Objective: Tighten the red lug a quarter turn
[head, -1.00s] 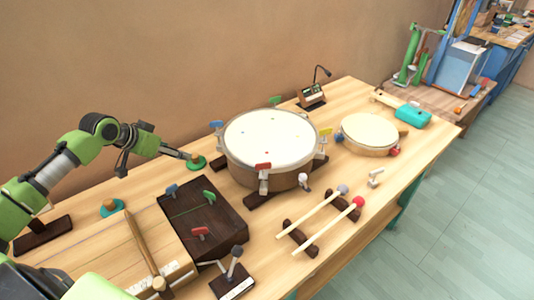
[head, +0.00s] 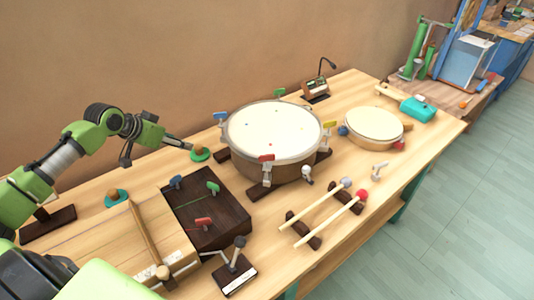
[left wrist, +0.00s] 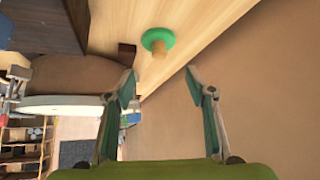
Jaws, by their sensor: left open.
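The large drum (head: 270,131) stands mid-table with a pale head and coloured lugs around its rim. The red lug (head: 266,158) is on its near side, above a metal bracket. A second red key-shaped piece (head: 204,223) sits on the dark wooden box (head: 225,206). My left gripper (head: 158,154) is open and empty, left of the drum and apart from it. In the left wrist view its open fingers (left wrist: 160,78) point toward a green disc with a wooden knob (left wrist: 158,40); part of the drum (left wrist: 72,76) shows at left, its red lug not discernible. My right gripper is not in view.
The green disc (head: 200,154) lies on the table between gripper and drum. Two mallets (head: 330,213) rest on dark cradles at front right. A small drum (head: 375,126) stands farther right. A lever on a dark base (head: 236,270) is at the front edge.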

